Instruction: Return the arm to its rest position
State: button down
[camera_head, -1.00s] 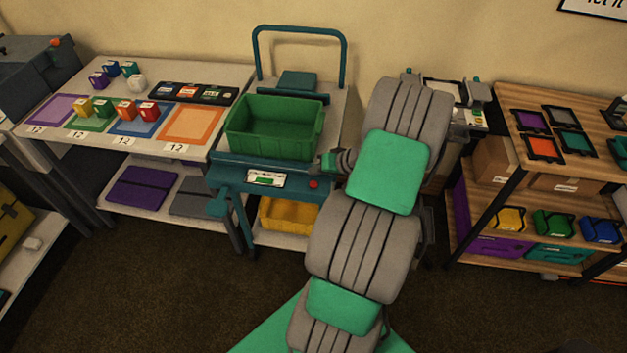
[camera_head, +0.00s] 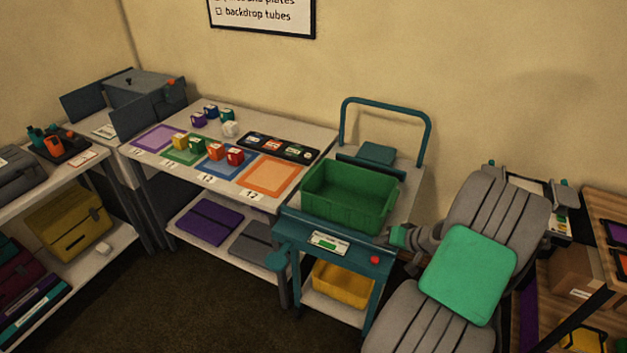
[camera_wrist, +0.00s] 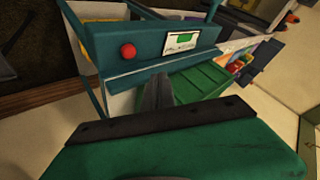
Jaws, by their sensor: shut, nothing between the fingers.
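My arm (camera_head: 468,275), grey with green panels, reaches up at the right of the head view, beside the teal cart (camera_head: 335,262). In the wrist view my gripper (camera_wrist: 158,92) shows as narrow grey fingers, shut and empty, beyond the green gripper housing. The cart's front panel with its red button (camera_wrist: 128,51) and small display (camera_wrist: 181,42) lies just ahead of the fingers. I cannot tell the exact gap between them. The fingertips are not clear in the head view.
A green bin (camera_head: 347,198) sits on the cart, with a yellow bin (camera_head: 343,285) below. To the left stands a table (camera_head: 315,134) with coloured mats and several small blocks. Wooden shelving (camera_head: 612,200) stands close right of my arm. Dark floor (camera_head: 150,300) is open at front left.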

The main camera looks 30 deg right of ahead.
jog(key=s+a+f+m+g+y, duration=0.25)
jog(key=s+a+f+g, duration=0.35)
jog(key=s, duration=0.6)
jog(key=s+a+r+m+g, duration=0.1)
jog(key=s+a+g, duration=0.15)
jog(key=s, duration=0.45)
jog(key=a+r+n+g+h, duration=0.1)
jog(key=a+r+g+h, duration=0.15)
jog(key=a+r, duration=0.45)
jog(key=w+a+r+n+t+h, duration=0.1)
jog(key=w+a+r+n+t, duration=0.2)
jog(key=a+r, duration=0.5)
jog(key=w+a+r+n+t+h, duration=0.1)
jog(key=w+a+r+n+t, duration=0.2)
jog(key=w+a+r+n, duration=0.3)
notch_tip(320, 180, up, 4)
jog(key=shift+w+a+f, duration=0.1)
jog(key=shift+w+a, duration=0.45)
jog(key=shift+a, duration=0.3)
